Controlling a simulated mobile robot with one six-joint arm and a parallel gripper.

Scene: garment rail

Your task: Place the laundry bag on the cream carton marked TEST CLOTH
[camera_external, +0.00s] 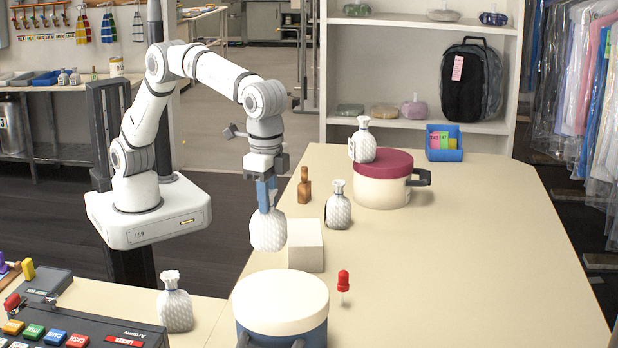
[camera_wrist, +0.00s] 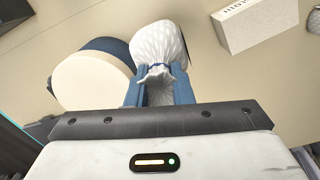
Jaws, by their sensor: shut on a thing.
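My gripper (camera_external: 266,196) points down and is shut on the neck of a white quilted laundry bag (camera_external: 268,231). In the wrist view, the bag (camera_wrist: 158,45) hangs between the blue fingers (camera_wrist: 160,88), its gathered neck pinched. In the external view, the bag is just left of a plain cream carton (camera_external: 306,246) on the table, near the table's left edge. The carton (camera_wrist: 256,26) is up and right of the bag in the wrist view, apart from it.
A cream-lidded blue pot (camera_external: 281,304) stands in front of the carton. A brown bottle (camera_external: 304,188) and red-topped object (camera_external: 343,283) are nearby. The table's right side is clear.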

